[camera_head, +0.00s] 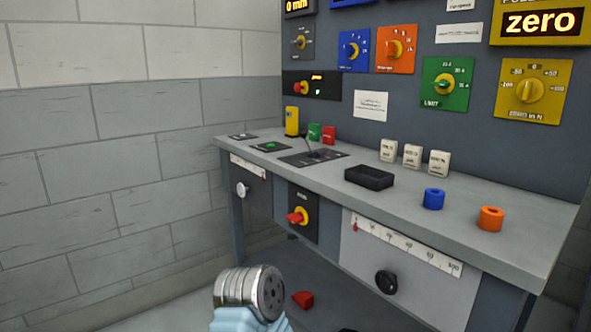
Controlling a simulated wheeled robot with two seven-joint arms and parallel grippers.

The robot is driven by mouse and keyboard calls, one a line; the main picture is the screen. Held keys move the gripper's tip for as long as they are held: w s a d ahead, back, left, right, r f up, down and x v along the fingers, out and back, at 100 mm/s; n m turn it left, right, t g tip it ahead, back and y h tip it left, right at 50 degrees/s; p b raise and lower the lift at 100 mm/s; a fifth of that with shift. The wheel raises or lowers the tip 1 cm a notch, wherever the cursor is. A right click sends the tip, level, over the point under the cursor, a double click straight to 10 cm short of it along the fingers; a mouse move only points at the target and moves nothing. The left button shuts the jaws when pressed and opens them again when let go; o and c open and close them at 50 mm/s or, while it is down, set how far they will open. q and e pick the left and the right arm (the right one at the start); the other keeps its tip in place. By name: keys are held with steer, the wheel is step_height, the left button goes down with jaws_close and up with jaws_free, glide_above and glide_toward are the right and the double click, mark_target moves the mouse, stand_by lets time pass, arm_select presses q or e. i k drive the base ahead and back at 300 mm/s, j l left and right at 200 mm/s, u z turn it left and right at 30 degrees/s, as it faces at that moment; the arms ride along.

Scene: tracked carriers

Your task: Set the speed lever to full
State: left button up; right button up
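A thin dark lever (309,146) rises from a dark plate (327,157) set in the bench top, left of the middle. It leans toward the upper left in the picture. The plate's markings are too small to read, so I cannot confirm that this is the speed lever or read its setting. A metal cylindrical part of one of my arms shows at the bottom, well below and in front of the bench top. No gripper fingers are visible, and nothing of mine touches the lever.
Knobs protrude from the bench front (297,216). A panel with dials rises behind.

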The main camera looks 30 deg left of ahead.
mark_target(303, 134)
steer(key=j+z, duration=0.1)
steer(key=j, duration=2)
